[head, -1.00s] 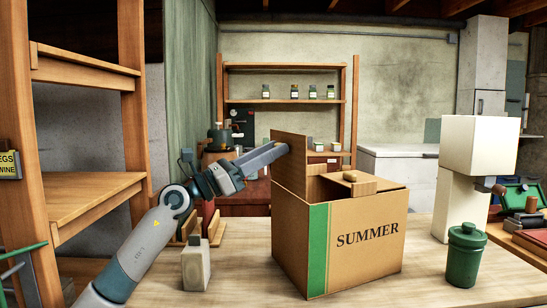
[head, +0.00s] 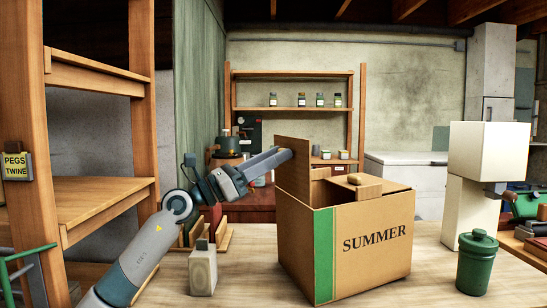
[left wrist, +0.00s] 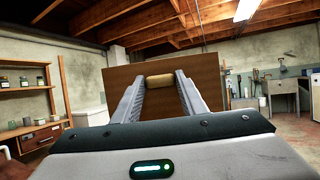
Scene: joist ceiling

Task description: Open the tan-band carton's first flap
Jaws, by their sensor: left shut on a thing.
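A cardboard carton (head: 345,262) marked SUMMER stands on the bench in the head view. The upright band (head: 324,254) on it looks green, not tan. Its left flap (head: 293,172) stands upright. Another flap (head: 386,186) with a wooden tab (head: 361,179) lies about level on top. My left gripper (head: 287,154) reaches in from the left to the upright flap's upper part. In the left wrist view its fingers (left wrist: 160,86) close on a tan tab (left wrist: 160,80) on the brown flap (left wrist: 212,72). My right gripper is out of view.
A green lidded canister (head: 477,262) stands right of the carton, near a white block-shaped object (head: 487,165). A small pale block (head: 203,270) stands left, close under my left arm. Wooden shelving (head: 100,190) bounds the left. Bare bench shows in front of the carton.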

